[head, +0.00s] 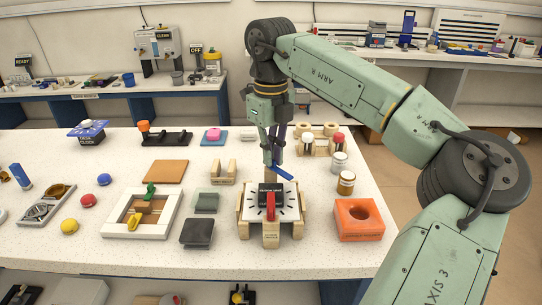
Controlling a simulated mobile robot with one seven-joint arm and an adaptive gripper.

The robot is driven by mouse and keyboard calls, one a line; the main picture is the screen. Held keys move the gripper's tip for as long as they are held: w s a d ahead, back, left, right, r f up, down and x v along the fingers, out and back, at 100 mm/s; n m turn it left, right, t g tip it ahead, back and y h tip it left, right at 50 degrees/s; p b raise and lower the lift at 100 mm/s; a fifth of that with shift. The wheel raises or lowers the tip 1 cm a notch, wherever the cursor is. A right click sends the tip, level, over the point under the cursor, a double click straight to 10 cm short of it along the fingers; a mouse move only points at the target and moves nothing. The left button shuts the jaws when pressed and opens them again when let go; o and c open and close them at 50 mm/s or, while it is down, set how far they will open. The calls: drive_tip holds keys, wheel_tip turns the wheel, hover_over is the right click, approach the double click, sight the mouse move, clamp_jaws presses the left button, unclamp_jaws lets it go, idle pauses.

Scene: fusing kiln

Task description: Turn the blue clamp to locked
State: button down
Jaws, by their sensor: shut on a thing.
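The blue clamp (284,173) shows as a slanted blue bar at the back of a wooden fixture (243,230). The fixture carries a white dial plate with dark marks, a black block and a red bar (270,206). My gripper (274,160) points down behind the dial, with its fingers shut on the blue clamp. The fingers cover part of the clamp, and its pivot is hard to make out. I cannot read any locked or unlocked mark.
An orange block with a hole (359,220) and two jars (345,183) stand to the right. Wooden holders with white and red knobs (318,143) stand behind. A dark pad (197,233) and a white framed tray (112,224) lie left. The front right table strip is clear.

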drive_tip(key=m+b, duration=0.1)
drive_tip(key=m, duration=0.3)
drive_tip(key=shift+m, duration=0.3)
drive_tip(key=shift+m+b, duration=0.35)
drive_tip(key=shift+m, duration=1.55)
drive_tip(key=c, duration=1.8)
unclamp_jaws()
wheel_tip(320, 180, up, 8)
drive_tip(key=shift+f, duration=0.2)
